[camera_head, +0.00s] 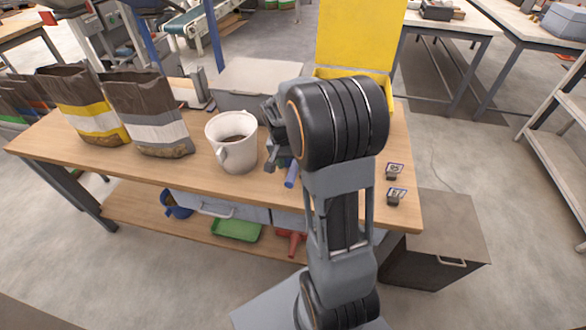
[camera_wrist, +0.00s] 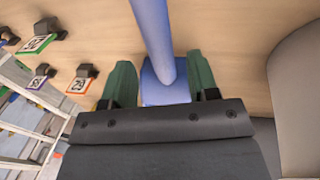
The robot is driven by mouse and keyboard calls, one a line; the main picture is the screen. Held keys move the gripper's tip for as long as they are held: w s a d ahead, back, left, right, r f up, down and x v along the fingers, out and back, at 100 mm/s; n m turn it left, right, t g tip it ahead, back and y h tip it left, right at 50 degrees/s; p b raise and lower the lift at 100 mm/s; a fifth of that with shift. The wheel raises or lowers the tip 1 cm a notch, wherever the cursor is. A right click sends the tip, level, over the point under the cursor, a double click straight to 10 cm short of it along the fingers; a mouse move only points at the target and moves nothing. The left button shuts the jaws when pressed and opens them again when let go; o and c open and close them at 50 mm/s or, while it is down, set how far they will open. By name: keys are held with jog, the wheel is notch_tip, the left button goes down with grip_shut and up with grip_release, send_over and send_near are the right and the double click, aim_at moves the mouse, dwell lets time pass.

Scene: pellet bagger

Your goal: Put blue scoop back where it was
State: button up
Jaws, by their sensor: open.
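The blue scoop (camera_head: 291,175) is on the wooden table, partly hidden behind my arm in the head view. In the wrist view the blue scoop (camera_wrist: 152,35) runs from the top edge down between my green fingers. Its wider, flat part lies between them. My gripper (camera_wrist: 160,78) is open, with one finger on each side of the scoop. I cannot tell whether either finger touches it. In the head view my gripper (camera_head: 274,147) is low over the table beside the white bucket (camera_head: 233,151), which holds dark contents.
Brown bags (camera_head: 150,130) stand left on the table. A grey box (camera_head: 256,79) and yellow panel (camera_head: 354,35) are at the back. Small tag holders (camera_head: 393,195) stand near the right end, also in the wrist view (camera_wrist: 82,78). A green tray (camera_head: 236,230) lies on the lower shelf.

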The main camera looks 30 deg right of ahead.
notch_tip(320, 180, up, 7)
jog(key=a, duration=0.1)
jog(key=s+a+r+n+t+y, duration=0.1)
jog(key=s+a+n+t, duration=0.3)
jog(key=s+a+n, duration=0.4)
jog(key=shift+s+a+r+y, duration=0.35)
jog(key=shift+s+a+y, duration=0.15)
jog(key=shift+s+a, duration=1.65)
jog(key=shift+s+d, duration=0.15)
